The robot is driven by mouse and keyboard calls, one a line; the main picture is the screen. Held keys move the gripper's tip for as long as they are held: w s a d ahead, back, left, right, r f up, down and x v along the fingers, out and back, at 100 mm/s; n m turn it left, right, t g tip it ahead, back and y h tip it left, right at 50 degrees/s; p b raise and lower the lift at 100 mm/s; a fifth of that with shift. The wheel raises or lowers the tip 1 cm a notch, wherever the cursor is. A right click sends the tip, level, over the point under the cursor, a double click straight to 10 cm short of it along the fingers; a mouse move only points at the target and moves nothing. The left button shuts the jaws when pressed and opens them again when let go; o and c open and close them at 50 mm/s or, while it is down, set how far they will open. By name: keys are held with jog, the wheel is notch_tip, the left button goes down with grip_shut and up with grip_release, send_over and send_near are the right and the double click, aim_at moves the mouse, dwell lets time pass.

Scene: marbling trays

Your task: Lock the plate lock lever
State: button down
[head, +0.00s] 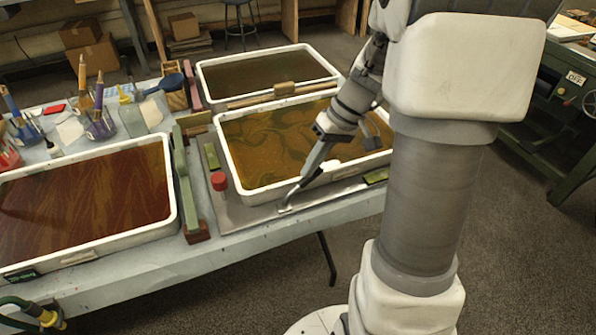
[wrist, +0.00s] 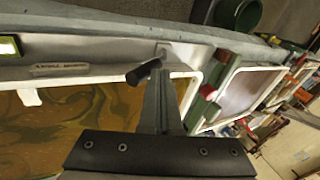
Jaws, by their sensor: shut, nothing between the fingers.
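A short black handle (wrist: 142,73) shows in the wrist view at the tray's front rim, beside a small pale metal plate (wrist: 172,53). I take it for the plate lock lever, but its pivot is hidden and its setting cannot be told. My gripper (wrist: 160,72) is shut and empty, with its fingertips right at this handle; whether they touch cannot be told. In the head view my gripper (head: 287,208) points down at the grey base plate (head: 245,216) in front of the amber marbled tray (head: 235,187). The handle is not clear there.
Green rails (head: 183,175) separate this tray from the dark red tray (head: 172,205). Another tray (head: 205,98) lies behind. The table's front edge is close, with open floor beyond. A green machine (head: 535,110) stands right.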

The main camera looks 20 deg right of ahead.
aim_at(323, 167)
jog(key=d+f+y+b, duration=0.1)
jog(key=d+f+y, duration=0.1)
jog(key=shift+d+f+y+b, duration=0.2)
jog(key=shift+d+y+b, duration=0.15)
jog(key=shift+y+b, duration=0.05)
jog(key=shift+d+f+y+b, duration=0.5)
jog(key=shift+d+f+y, duration=0.15)
jog(key=shift+y, duration=0.25)
jog(key=shift+d+f, duration=0.3)
jog(key=shift+f, duration=0.2)
jog(key=shift+s+d+f, duration=0.1)
